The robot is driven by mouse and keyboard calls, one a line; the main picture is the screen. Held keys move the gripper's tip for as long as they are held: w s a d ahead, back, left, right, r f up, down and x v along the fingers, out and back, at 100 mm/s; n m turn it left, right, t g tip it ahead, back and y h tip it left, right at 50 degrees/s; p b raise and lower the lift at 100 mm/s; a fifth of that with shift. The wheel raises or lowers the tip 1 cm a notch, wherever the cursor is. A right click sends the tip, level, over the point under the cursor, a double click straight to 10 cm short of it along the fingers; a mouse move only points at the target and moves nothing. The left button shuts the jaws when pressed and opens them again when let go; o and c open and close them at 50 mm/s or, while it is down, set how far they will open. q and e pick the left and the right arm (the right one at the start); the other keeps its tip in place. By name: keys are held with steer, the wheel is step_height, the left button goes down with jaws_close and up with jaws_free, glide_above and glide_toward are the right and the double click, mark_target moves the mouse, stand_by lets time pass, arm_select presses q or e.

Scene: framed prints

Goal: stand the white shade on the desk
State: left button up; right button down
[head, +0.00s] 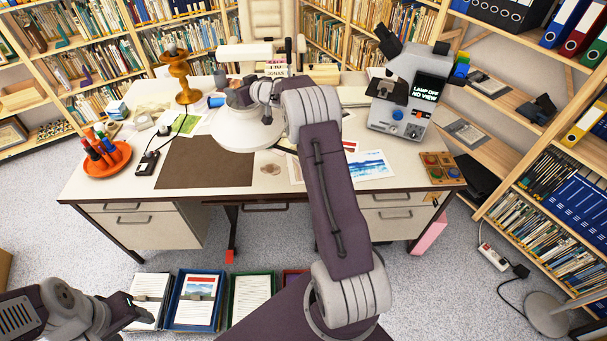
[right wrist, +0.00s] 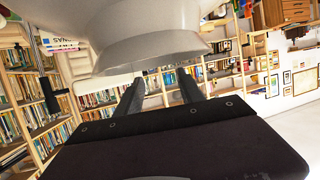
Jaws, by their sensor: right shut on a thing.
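The white shade (head: 235,132) is a wide, pale dome over the back edge of the brown mat (head: 190,170) on the desk (head: 90,183). Its broad side faces down in the head view. My right gripper (head: 243,96) is shut on the shade near its narrow top; my arm hides part of its right side. In the right wrist view the shade (right wrist: 145,52) fills the top, and my two fingers (right wrist: 160,92) reach up to it. I cannot tell whether the shade touches the desk. My left gripper (head: 128,313) is low at the left, away from the desk, its jaws unclear.
A brown turned lamp stand (head: 181,78) stands behind the shade at the left. An orange dish of pens (head: 106,158) is on the left, a microscope (head: 408,92) on the right, with prints (head: 370,166) before it. Several file bins (head: 196,300) stand on the floor.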

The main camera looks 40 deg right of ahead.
steer(key=s+d+f+m+h+b, duration=0.1)
steer(key=s+d+f+b, duration=0.4)
steer(key=d+f, duration=0.3)
steer(key=s+d+f+m+h+b, duration=0.1)
steer(key=s+d+f+b, duration=0.4)
steer(key=d+f, duration=0.4)
step_height(320, 180, down, 4)
steer(key=shift+s+d+r+h+b, duration=0.2)
steer(key=shift+h+b, duration=0.2)
steer(key=shift+b, duration=0.35)
steer(key=shift+a+f, duration=0.1)
steer(key=c, duration=0.7)
jaws_free()
